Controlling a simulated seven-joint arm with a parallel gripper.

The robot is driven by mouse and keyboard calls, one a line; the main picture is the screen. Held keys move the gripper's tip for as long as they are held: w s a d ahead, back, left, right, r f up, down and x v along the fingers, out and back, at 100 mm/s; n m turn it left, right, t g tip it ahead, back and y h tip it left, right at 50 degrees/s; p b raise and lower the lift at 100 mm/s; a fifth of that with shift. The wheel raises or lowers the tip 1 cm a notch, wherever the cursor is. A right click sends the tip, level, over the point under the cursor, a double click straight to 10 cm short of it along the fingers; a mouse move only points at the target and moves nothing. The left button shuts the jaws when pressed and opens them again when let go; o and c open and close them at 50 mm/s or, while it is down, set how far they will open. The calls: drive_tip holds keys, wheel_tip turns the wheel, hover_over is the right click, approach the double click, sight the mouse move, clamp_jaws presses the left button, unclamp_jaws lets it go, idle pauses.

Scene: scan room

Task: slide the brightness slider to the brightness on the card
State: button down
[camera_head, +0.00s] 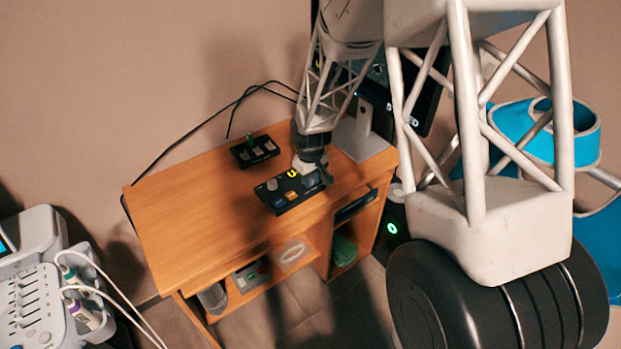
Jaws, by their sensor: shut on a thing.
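A black control panel (279,203) with a grey knob, an orange button and a blue button lies on the front right part of the wooden desk (190,205). My gripper (314,172) reaches down over the panel's right, back part, with its fingers at the panel. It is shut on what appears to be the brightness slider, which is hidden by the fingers. The slider's setting cannot be read. A card with a brightness on it cannot be made out. A monitor (425,105) stands behind my arm, mostly covered, with only a few letters showing.
A second small black box (254,151) with a green-topped stick and pale buttons sits at the desk's back. The desk's left half is clear. A white medical device (35,290) with cables stands at lower left. Blue padded furniture (540,130) is at right.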

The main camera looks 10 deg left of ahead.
sight(303, 189)
drive_tip(key=shift+s+a, duration=1.15)
drive_tip(key=shift+s, duration=0.05)
drive_tip(key=c, duration=1)
unclamp_jaws()
drive_tip(key=shift+c, duration=0.2)
drive_tip(key=shift+d, duration=0.1)
